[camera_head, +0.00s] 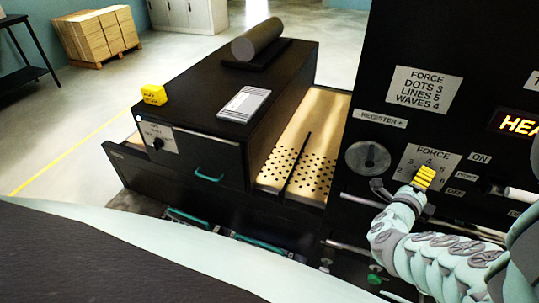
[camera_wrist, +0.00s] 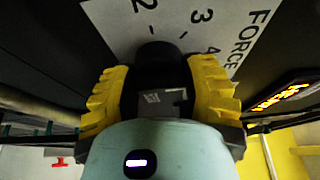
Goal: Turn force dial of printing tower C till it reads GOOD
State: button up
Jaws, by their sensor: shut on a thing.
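The force dial (camera_wrist: 160,52) is a black knob on a pale plate (camera_wrist: 105,15) marked FORCE, with 2, 3 and 4 visible in the wrist view. My gripper (camera_head: 425,178) has its yellow fingers shut on the dial, one on each side. In the head view the fingers cover the dial and part of its plate (camera_head: 408,163). The dial's pointer cannot be made out. A lit orange display (camera_head: 520,124) to the right of the dial starts with HEA; the rest is cut off. It also shows blurred in the wrist view (camera_wrist: 282,97). No tower letter is readable.
A white sign (camera_head: 422,90) above reads FORCE, DOTS 3, LINES 5, WAVES 4. A round grey knob (camera_head: 367,158) under a REGISTER label sits close left of the dial. ON and other labels lie right. A black machine (camera_head: 225,105) with a perforated board (camera_head: 318,125) stands left.

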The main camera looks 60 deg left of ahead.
jog(key=shift+f+n+t+b, duration=0.15)
jog(key=shift+n+t+b, duration=0.25)
jog(key=shift+n+b, duration=0.5)
jog(key=n, duration=0.2)
jog(key=shift+n+t+y+b, duration=0.3)
jog(key=shift+n+t+b, duration=0.1)
jog(key=shift+n+t+y+b, duration=0.25)
jog(key=shift+n+y+b, duration=0.15)
jog(key=shift+n, duration=0.8)
jog(key=shift+n+t+y+b, duration=0.25)
jog(key=shift+n+y, duration=0.25)
jog(key=shift+n, duration=0.7)
jog(key=shift+r, duration=0.2)
jog(key=o, duration=1.2)
jog(key=shift+f, duration=0.1)
